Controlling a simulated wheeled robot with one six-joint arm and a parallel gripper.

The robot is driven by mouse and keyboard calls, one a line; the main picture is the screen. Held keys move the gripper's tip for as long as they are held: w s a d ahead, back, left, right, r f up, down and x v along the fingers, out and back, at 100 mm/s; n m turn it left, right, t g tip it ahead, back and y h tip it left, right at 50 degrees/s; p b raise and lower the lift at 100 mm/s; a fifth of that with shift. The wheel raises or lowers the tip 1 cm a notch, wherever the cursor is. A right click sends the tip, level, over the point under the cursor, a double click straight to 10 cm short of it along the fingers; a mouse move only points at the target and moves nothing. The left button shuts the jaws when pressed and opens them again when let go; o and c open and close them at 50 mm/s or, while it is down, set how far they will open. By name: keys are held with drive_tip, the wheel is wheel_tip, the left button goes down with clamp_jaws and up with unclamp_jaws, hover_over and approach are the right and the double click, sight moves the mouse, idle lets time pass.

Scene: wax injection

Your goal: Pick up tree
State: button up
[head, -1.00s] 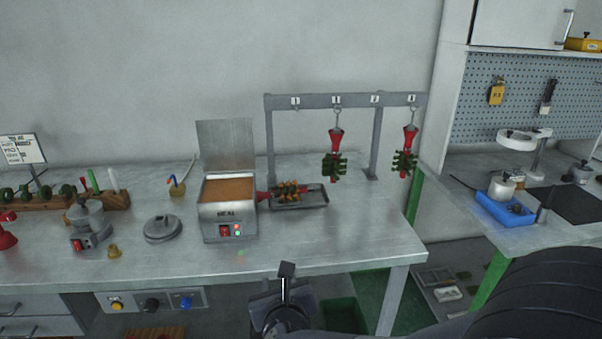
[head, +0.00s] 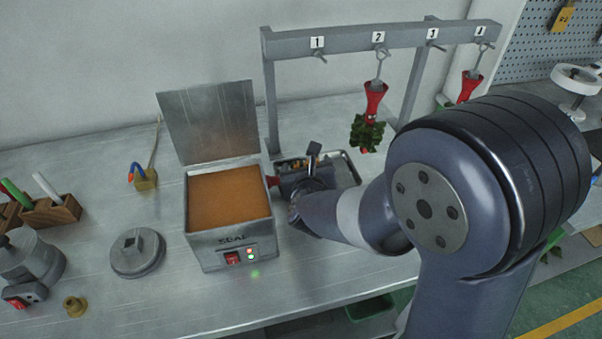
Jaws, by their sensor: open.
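A tree with a red base (head: 273,181) lies on a metal tray (head: 346,172), right of the wax pot. Its branches are mostly hidden behind my gripper (head: 298,180), with small orange-yellow bits showing at the tray's back edge. My gripper is over the tray at the tree; its fingertips are largely hidden, and I cannot tell whether they touch it. The gripper is open. Two more trees, with red cups and green pieces, hang from the rack: one under label 2 (head: 367,132), one under label 4 (head: 469,86), the latter partly behind my arm.
The wax pot (head: 231,246) with a raised lid (head: 210,120) stands close left of the tray. The grey hook rack (head: 350,40) rises behind it. A round grey lid (head: 137,253), a brass piece (head: 75,307) and a small burner-like tool (head: 143,178) lie further left.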

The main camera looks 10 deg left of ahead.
drive_tip(key=shift+x, duration=1.6)
drive_tip(key=shift+c, duration=0.2)
drive_tip(key=shift+r, duration=0.1)
drive_tip(key=c, duration=1.2)
drive_tip(key=shift+c, duration=0.2)
drive_tip(key=shift+r, duration=0.15)
